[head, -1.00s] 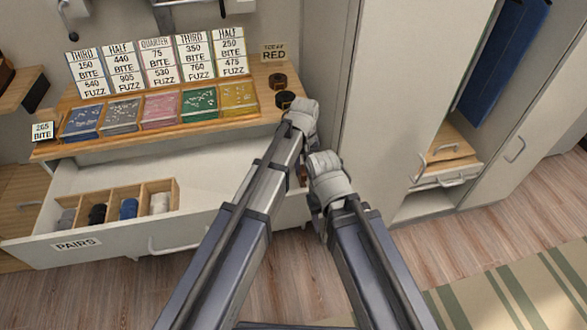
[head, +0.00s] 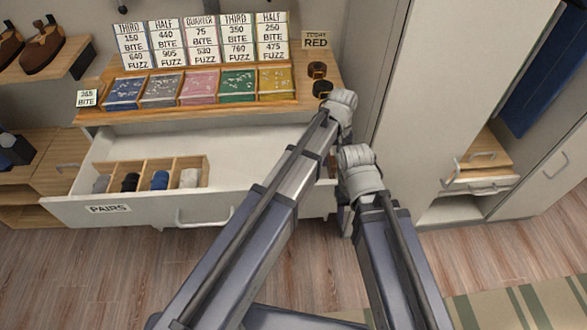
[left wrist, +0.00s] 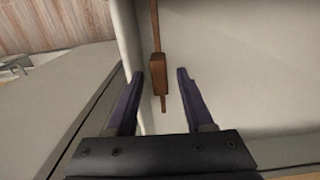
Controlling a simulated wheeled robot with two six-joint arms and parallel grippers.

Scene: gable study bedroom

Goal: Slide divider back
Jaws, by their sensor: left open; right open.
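The open white drawer (head: 70,212) labelled PAIRS has a wooden divider unit (head: 206,170) in its left part, with rolled socks in its compartments. The drawer floor right of the unit is bare. My left gripper (head: 342,103) is at the drawer's right end, far from the unit; its fingers are hidden in the head view. In the left wrist view it is open (left wrist: 159,76), with a brown wooden piece (left wrist: 159,75) visible between the fingers; I cannot tell what it belongs to. My right gripper (head: 356,165) is below it, fingers mostly hidden, apart from the unit.
A wooden top (head: 230,107) above the drawer holds coloured trays, price cards and two dark rolls (head: 320,88) close to my left gripper. A tall white cabinet (head: 430,90) stands right of my grippers. Floor (head: 90,270) is clear in front of the drawer.

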